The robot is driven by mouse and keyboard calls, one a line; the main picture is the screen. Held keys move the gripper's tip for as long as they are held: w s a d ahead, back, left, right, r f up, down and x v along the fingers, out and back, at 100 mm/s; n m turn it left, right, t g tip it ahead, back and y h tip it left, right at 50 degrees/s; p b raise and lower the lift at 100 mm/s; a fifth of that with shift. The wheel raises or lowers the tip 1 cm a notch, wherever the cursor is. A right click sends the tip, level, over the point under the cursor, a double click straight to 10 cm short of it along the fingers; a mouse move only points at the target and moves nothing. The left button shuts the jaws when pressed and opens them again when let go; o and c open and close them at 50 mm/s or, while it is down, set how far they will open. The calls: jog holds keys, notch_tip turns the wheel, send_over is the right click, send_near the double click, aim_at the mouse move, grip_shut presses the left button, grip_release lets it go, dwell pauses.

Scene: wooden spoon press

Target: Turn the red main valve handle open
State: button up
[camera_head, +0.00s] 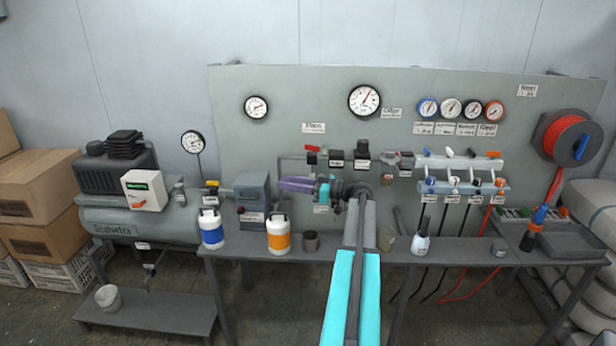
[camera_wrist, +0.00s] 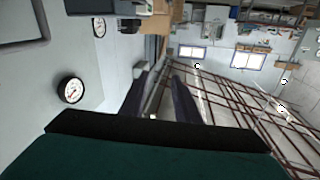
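The red valve handle (camera_head: 312,148) sits on a dark valve at the left end of the pipe run on the grey panel, under a white label (camera_head: 313,127). It lies roughly level. My gripper (camera_head: 290,185), with purple fingers, points left below the handle and is apart from it. In the wrist view the two dark fingers (camera_wrist: 168,92) stand apart with an empty gap between them. I cannot make out the red handle in the wrist view.
Black regulator blocks (camera_head: 362,154) follow to the right on the pipe. A blue-labelled bottle (camera_head: 212,228) and an orange-labelled bottle (camera_head: 278,234) stand on the bench below. A grey box (camera_head: 251,192) is left of my gripper. Gauges (camera_head: 364,99) hang above.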

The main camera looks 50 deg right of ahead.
jog(key=w+a+f+m+y, duration=0.1)
jog(key=w+a+f, duration=0.45)
jog(key=a, duration=0.45)
jog(key=w+a+f+t, duration=0.1)
jog(key=w+a+f, duration=0.4)
jog(key=a, duration=0.4)
jog(key=w+a+f+m+y, duration=0.1)
jog(key=w+a+f, duration=0.3)
jog(key=w+a, duration=0.45)
jog(key=s+a+f+m+g+h, duration=0.1)
jog(key=a+f+m+h, duration=0.25)
jog(key=a+f, duration=0.65)
jog(key=s+a+f+m+g+h, duration=0.25)
jog(key=a+f+h, duration=0.35)
jog(key=f, duration=0.6)
jog(key=s+a+f+g+h, duration=0.15)
jog(key=s+f+g, duration=0.25)
jog(key=s+f, duration=0.55)
jog(key=s+a+f+g, duration=0.3)
jog(key=s+f+g, duration=0.1)
jog(key=s+f, duration=0.55)
jog(key=s+a+n+g, duration=0.2)
jog(key=s+g, duration=0.4)
jog(key=s, duration=0.8)
jog(key=s+a+r+n+g+y, duration=0.1)
jog(key=s+a+g, duration=0.3)
jog(key=s, duration=1)
jog(key=shift+n+g, duration=0.6)
jog(key=shift+g, duration=0.25)
